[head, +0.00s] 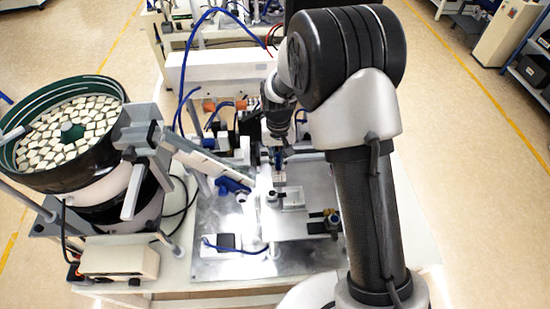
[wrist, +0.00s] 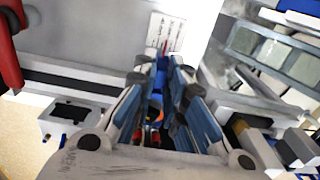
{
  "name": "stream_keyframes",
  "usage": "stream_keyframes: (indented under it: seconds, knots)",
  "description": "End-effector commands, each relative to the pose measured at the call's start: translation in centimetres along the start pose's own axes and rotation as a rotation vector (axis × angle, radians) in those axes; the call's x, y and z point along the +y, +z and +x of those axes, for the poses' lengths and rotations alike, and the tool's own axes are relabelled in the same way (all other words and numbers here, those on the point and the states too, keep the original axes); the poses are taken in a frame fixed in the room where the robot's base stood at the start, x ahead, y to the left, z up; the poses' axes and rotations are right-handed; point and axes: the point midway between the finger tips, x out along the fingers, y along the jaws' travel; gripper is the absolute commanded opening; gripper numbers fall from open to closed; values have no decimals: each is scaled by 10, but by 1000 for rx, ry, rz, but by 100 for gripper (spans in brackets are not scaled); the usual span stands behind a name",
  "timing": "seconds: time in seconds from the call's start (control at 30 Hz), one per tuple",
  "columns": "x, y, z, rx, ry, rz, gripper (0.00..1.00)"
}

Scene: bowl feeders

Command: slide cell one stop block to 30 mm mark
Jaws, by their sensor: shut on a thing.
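My gripper (head: 278,158) points down over the metal plate of the cell, right of the bowl feeder, in the head view. In the wrist view my gripper (wrist: 163,72) has its two fingers close together with a blue piece between the tips, which I take to be the stop block (wrist: 162,84). The fingers hide most of it. A white scale label (wrist: 165,32) with dark marks and a red line lies just beyond the fingertips. The marks are too small to read, so the block's position on the scale cannot be told.
The bowl feeder (head: 70,175) full of pale square parts stands at the left, with a sloping track (head: 210,162) running toward the plate. The plate's front (head: 290,262) is mostly clear.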

Motion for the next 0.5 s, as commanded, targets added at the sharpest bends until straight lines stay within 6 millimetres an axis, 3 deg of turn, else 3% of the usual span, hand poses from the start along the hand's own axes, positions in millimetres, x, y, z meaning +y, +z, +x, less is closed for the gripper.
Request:
stream_keyframes:
  seconds: [0.07, 0.1, 0.3, 0.4, 0.5]
  knots:
    - [0, 0, 0, 0, 0, 0, 0]
    - [0, 0, 0, 0, 0, 0, 12]
    - [0, 0, 0, 0, 0, 0, 26]
    - [-1, 0, 0, 0, 0, 0, 32]
    - [0, 0, 0, 0, 0, 0, 32]
